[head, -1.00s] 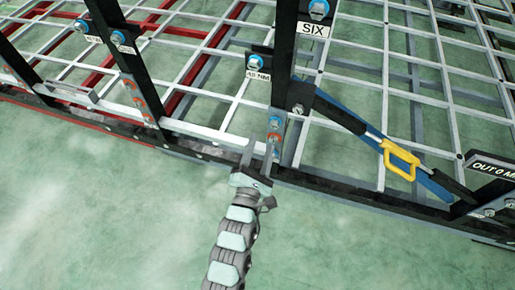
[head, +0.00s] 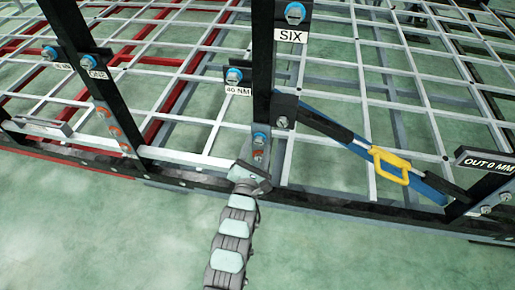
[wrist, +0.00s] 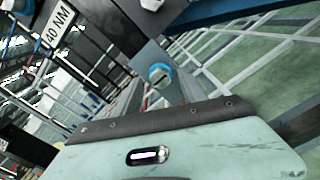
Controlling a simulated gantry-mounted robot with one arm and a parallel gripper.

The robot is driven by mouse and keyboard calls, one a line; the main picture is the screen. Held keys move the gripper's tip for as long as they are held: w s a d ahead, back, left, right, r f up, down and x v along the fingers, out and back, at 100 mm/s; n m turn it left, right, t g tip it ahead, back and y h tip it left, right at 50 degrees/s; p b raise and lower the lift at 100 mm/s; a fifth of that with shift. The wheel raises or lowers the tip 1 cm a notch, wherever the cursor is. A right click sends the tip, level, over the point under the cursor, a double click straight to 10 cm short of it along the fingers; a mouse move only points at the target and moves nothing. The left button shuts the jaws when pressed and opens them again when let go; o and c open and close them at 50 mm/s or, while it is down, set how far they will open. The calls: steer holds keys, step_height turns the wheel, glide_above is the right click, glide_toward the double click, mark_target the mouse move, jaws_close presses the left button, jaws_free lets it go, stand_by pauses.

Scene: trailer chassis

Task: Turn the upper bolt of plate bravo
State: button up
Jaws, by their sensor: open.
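A small grey plate (head: 267,150) sits low on the black post marked SIX. A blue-ringed upper bolt (head: 259,138) is on it, with an orange-red one (head: 257,155) below. No bravo label is readable, so I cannot tell the plate's name. In the wrist view the blue-ringed bolt (wrist: 160,75) shows on a grey plate (wrist: 165,62), just beyond my gripper's pale body. My gripper (head: 247,165) is open, just below and left of the plate in the head view. Its fingers are hard to make out, and I cannot tell whether they touch anything.
A 40 NM bolt (head: 233,76) is on the post's left. A blue brace with a yellow handle (head: 391,164) runs down to the right. Another post (head: 88,70) stands at left with orange bolts. The floor in front is clear.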

steer(key=shift+w, duration=0.3)
steer(key=shift+c, duration=0.2)
jaws_close()
stand_by(0.3)
